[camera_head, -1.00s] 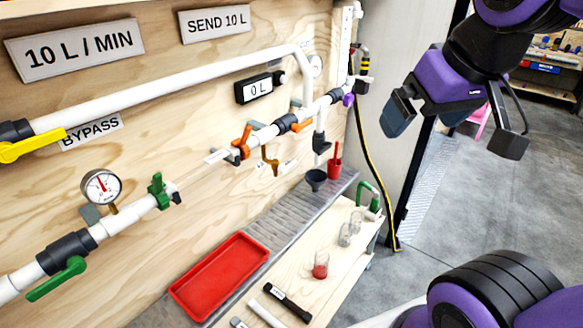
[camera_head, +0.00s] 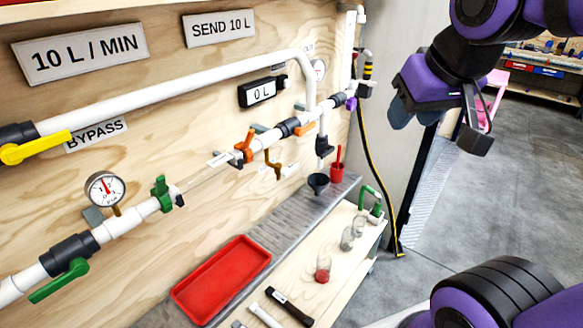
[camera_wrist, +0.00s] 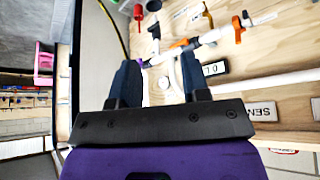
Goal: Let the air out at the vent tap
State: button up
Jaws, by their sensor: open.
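The pipe rig on the plywood wall carries several taps, and their small labels are unreadable, so I cannot tell which is the vent tap. A brown tap (camera_head: 272,165) hangs under the pipe, beside an orange clamp-like handle (camera_head: 244,147). A purple knob (camera_head: 351,103) sits at the pipe's right end, and a black fitting (camera_head: 323,146) hangs below the pipe. My gripper (camera_head: 437,128) is open and empty, to the right of the rig and apart from it. In the wrist view, my gripper (camera_wrist: 158,72) shows spread fingers with the white pipe (camera_wrist: 205,38) beyond.
A counter display (camera_head: 262,91) reads 0 L. A pressure gauge (camera_head: 104,188) and green-handled valve (camera_head: 59,280) are at left. Open floor (camera_head: 480,220) lies at right.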

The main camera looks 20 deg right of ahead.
jog(key=w+d+f+m+t, duration=0.1)
jog(key=w+f, duration=0.3)
jog(key=w, duration=0.4)
jog(key=w+d+f+m+t+y, duration=0.15)
jog(key=w+f, duration=0.25)
jog(key=w, duration=0.4)
jog(key=w+f+t, duration=0.2)
jog(key=w+f, duration=0.3)
jog(key=w, duration=0.3)
jog(key=m+t+y, duration=0.2)
jog(key=y, duration=0.2)
send_near(296, 168)
jog(key=w+d+r, duration=0.3)
jog(key=d+r, duration=0.1)
jog(key=r, duration=0.2)
notch_tip(296, 168, down, 10)
jog(key=s+a+m+t+y, duration=0.2)
jog(key=a+m+t+y, duration=0.1)
jog(key=m+y, duration=0.25)
jog(key=shift+m+h, duration=0.3)
jog(key=x, duration=1.1)
jog(key=shift+w+d+f, duration=0.1)
jog(key=shift+d, duration=0.1)
jog(key=shift+c, duration=0.4)
grip_shut()
